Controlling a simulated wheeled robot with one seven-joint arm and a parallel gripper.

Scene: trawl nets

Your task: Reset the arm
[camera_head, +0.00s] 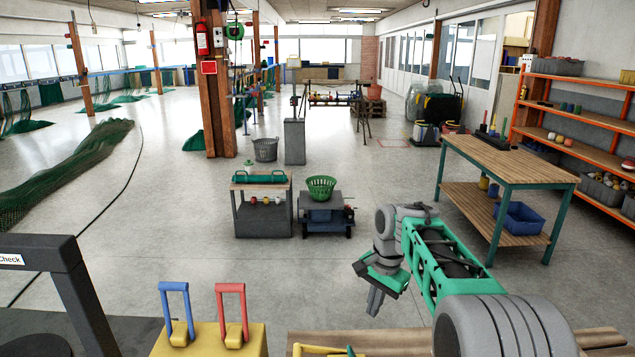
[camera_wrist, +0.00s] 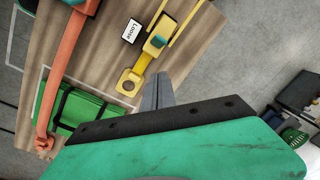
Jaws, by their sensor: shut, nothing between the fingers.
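My gripper (camera_head: 375,300) hangs at the end of my green and grey arm, in the lower right middle of the head view, with its fingers pointing down. In the wrist view my gripper (camera_wrist: 157,92) shows its grey fingers together with nothing between them. The fingers are above a wooden bench top (camera_wrist: 105,50).
A yellow block with blue and red handles (camera_head: 208,338) stands left of my arm. A wooden table (camera_head: 520,162) stands right.

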